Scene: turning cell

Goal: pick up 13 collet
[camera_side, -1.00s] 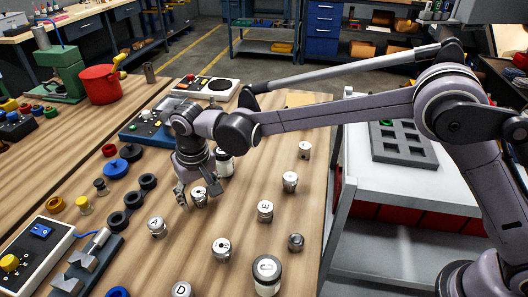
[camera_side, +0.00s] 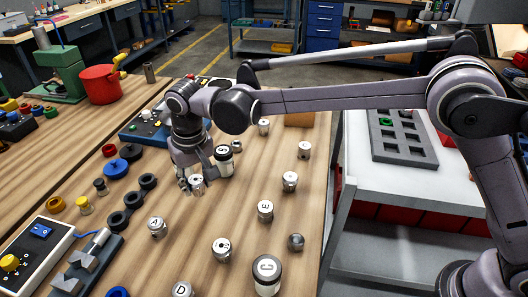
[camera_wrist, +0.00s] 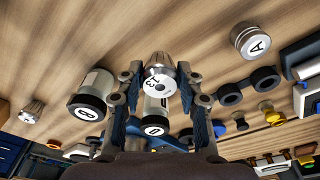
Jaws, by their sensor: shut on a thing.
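The 13 collet is a small metallic piece with a tapered slotted body and a white numbered face; it shows in the wrist view (camera_wrist: 158,76), between my two fingers, its 13 facing the camera. My gripper (camera_wrist: 157,92) is shut on it. In the side view my gripper (camera_side: 197,186) is low over the wooden bench with the collet (camera_side: 197,182) between its fingers. The collet seems a little above the bench, but the gap beneath it is hard to see.
A black-rimmed jar (camera_side: 224,158) stands close to the right of my gripper. Collet A (camera_side: 157,227), collet E (camera_side: 265,210) and other collets stand spread around. Black rings (camera_side: 133,198) lie to the left. A grey tray (camera_side: 404,137) with recesses sits on the white cart at right.

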